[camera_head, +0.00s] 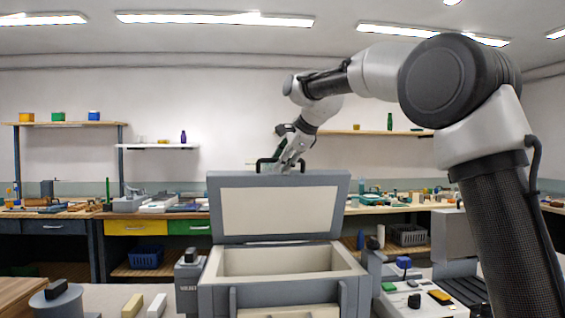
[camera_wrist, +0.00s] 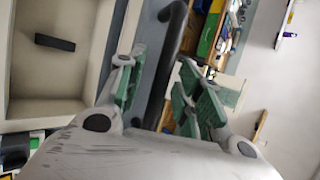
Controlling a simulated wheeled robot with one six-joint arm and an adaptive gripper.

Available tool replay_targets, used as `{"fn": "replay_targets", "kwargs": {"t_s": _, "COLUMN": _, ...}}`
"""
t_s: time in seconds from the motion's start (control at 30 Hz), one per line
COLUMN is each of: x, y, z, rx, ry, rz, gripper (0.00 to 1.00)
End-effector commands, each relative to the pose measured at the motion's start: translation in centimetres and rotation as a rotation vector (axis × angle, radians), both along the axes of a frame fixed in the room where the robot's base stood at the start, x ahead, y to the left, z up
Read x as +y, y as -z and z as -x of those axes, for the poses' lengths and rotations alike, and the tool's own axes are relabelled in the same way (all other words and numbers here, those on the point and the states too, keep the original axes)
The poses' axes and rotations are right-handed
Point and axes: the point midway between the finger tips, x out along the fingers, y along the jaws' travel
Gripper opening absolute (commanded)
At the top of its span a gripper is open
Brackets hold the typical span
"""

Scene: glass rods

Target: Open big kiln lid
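The big kiln (camera_head: 290,292) is a grey box with a cream-lined chamber, standing in the middle of the head view. Its lid (camera_head: 280,210) stands raised, nearly upright at the back, with its cream inner face towards the head camera. The chamber mouth is uncovered. A black bar handle (camera_head: 264,164) shows at the lid's top edge. My gripper (camera_head: 288,162) is at that handle. In the wrist view the dark handle (camera_wrist: 172,45) runs between my green-padded fingers (camera_wrist: 163,88). The fingers are apart, with gaps visible beside the bar.
A small bench with coloured blocks and a black tray (camera_head: 466,290) stands right of the kiln. A round grey stand (camera_head: 56,300) and pale blocks (camera_head: 132,304) lie at left. Cluttered workbenches line the back wall. In the wrist view a dark block (camera_wrist: 55,42) shows against a cream recess.

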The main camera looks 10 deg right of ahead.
Motion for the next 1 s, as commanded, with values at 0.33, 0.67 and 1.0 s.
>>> {"fn": "replay_targets", "kwargs": {"t_s": 0.33, "x": -2.6, "y": -4.7, "z": 4.1, "rx": -0.005, "ry": 0.001, "rz": -0.001, "gripper": 0.35}}
{"fn": "replay_targets", "kwargs": {"t_s": 0.67, "x": -4.4, "y": -8.0, "z": 7.0, "rx": -0.003, "ry": 0.001, "rz": -0.001, "gripper": 0.35}}
{"fn": "replay_targets", "kwargs": {"t_s": 1.0, "x": -4.5, "y": -8.1, "z": 7.2, "rx": -0.002, "ry": 0.001, "rz": -0.001, "gripper": 0.35}}
